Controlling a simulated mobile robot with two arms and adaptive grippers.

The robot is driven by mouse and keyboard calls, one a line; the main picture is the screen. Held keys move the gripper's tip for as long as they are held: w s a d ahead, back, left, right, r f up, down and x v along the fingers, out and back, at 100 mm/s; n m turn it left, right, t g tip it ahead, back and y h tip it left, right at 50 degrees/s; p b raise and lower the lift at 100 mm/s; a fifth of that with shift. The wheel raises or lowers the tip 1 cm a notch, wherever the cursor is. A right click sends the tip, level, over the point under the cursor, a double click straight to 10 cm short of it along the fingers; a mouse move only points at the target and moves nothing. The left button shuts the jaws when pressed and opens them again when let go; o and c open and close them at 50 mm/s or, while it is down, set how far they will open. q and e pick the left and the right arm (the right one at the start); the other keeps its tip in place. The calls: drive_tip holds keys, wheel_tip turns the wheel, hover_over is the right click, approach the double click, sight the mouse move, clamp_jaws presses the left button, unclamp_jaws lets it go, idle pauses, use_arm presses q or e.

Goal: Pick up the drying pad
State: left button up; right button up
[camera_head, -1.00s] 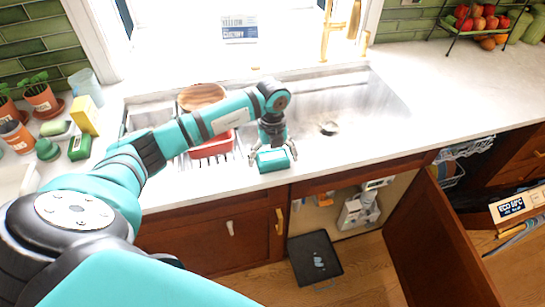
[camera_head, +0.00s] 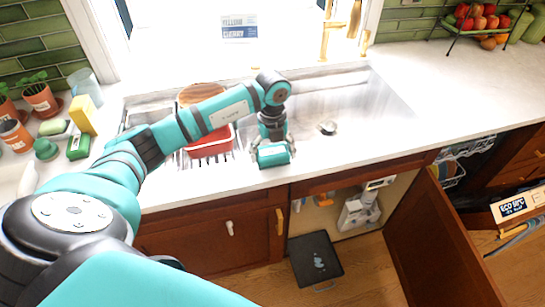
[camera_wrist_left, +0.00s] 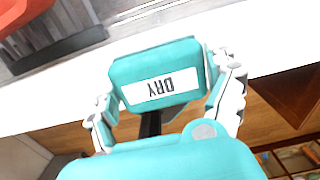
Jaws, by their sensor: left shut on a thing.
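The drying pad (camera_head: 273,157) is a small teal block at the front edge of the sink counter. In the left wrist view the pad (camera_wrist_left: 182,52) shows a white label reading DRY, upside down. My left gripper (camera_head: 272,149) reaches down over it from above, and its fingers are shut on the pad's two sides. In the left wrist view the gripper (camera_wrist_left: 162,88) has one finger on either side of the pad. I cannot tell how far the pad is off the counter. My right gripper is in neither view.
A sink (camera_head: 365,100) with a red container (camera_head: 212,146) and a wooden bowl (camera_head: 200,93) lies behind. A yellow sponge box (camera_head: 83,114) and potted plants stand at left. Below, a cabinet door (camera_head: 440,245) hangs open near a black tray (camera_head: 316,260) on the floor.

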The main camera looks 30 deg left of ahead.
use_arm(q)
drive_tip(key=shift+s+d+r+b, duration=0.15)
drive_tip(key=shift+s+r+b, duration=0.15)
drive_tip(key=shift+r, duration=0.1)
drive_tip(key=shift+s+d+r+b, duration=0.15)
drive_tip(key=shift+r+b, duration=0.1)
drive_tip(key=shift+r, duration=0.15)
drive_tip(key=s+d+r+b, duration=0.1)
drive_tip(key=s+d+b, duration=0.2)
drive_tip(key=s+d, duration=0.5)
drive_tip(key=shift+s+d+r+b, duration=0.15)
drive_tip(key=shift+s+r+b, duration=0.2)
drive_tip(key=shift+s, duration=1.85)
